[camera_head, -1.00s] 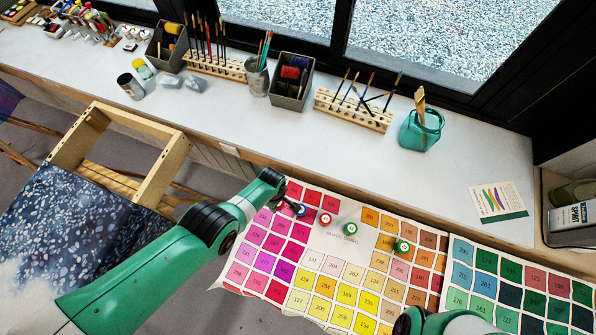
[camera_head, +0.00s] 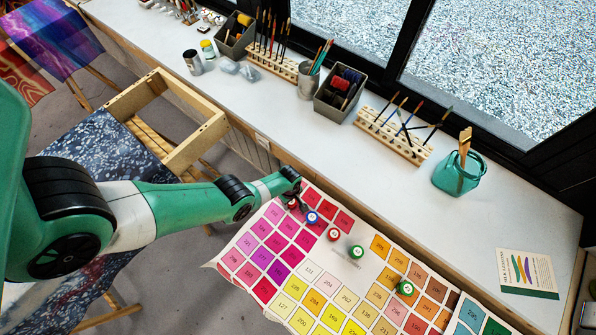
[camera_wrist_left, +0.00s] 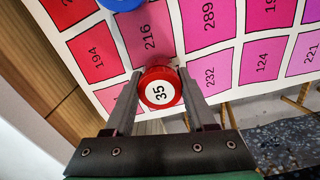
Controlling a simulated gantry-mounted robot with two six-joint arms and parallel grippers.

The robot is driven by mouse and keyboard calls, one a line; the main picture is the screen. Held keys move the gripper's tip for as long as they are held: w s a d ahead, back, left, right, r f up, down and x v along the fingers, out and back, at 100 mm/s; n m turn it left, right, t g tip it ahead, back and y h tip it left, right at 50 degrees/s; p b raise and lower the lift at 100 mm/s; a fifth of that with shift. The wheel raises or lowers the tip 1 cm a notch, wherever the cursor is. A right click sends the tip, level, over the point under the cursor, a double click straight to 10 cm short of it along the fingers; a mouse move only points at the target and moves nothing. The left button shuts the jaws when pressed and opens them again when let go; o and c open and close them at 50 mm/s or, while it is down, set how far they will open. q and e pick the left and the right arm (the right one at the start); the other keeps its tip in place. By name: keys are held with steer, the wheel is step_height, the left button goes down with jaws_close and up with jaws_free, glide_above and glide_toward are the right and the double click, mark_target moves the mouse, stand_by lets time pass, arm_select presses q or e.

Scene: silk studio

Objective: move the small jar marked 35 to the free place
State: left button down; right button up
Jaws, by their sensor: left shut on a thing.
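The small red jar marked 35 (camera_wrist_left: 161,92) has a white round label and sits between the fingers of my left gripper (camera_wrist_left: 163,100), which is shut on it over the colour chart. In the head view my left gripper (camera_head: 295,199) is at the far left end of a slanting row of jars. A blue jar (camera_head: 312,217), another red jar (camera_head: 333,234) and a green jar (camera_head: 356,251) follow closely. A wider gap separates these from a second green jar (camera_head: 405,288). My right gripper is not in view.
The colour chart (camera_head: 322,264) has numbered squares and a pale middle area. On the white counter (camera_head: 300,125) stand brush racks (camera_head: 392,135), dark boxes (camera_head: 341,94) and a teal pot (camera_head: 459,174). A wooden frame (camera_head: 200,143) lies at left.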

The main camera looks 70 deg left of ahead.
arm_select(q)
steer(key=shift+a+f, duration=0.1)
steer(key=shift+f, duration=0.1)
steer(key=shift+c, duration=1.1)
jaws_free()
